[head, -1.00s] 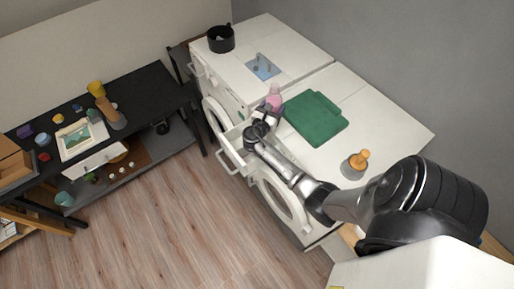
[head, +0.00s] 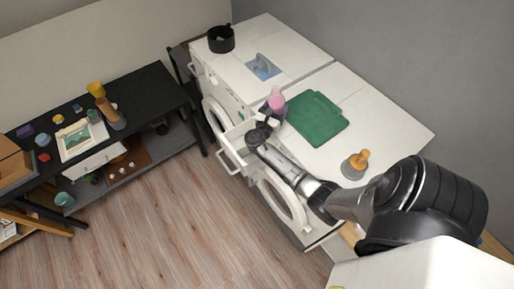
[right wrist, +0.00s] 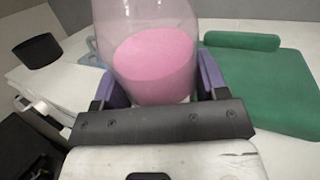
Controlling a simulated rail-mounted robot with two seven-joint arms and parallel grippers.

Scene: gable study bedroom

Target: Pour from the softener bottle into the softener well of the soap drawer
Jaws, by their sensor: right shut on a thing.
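The softener bottle (head: 277,103) is clear with pink liquid and also fills the top middle of the right wrist view (right wrist: 153,60). My right gripper (head: 268,122) is shut on it, with a purple finger pad on each side of the bottle. The bottle is near the front edge of the white machines, close to the open soap drawer. The pink surface looks slightly slanted in the wrist view. The soap drawer (head: 232,159) sticks out from the machine front. Its softener well cannot be made out. My left gripper is not in view.
A black pot (head: 220,39), a blue tray (head: 263,67) and an orange-handled brush (head: 356,165) are on the machine tops. A black table (head: 150,97) with several items stands at left. The floor between is clear.

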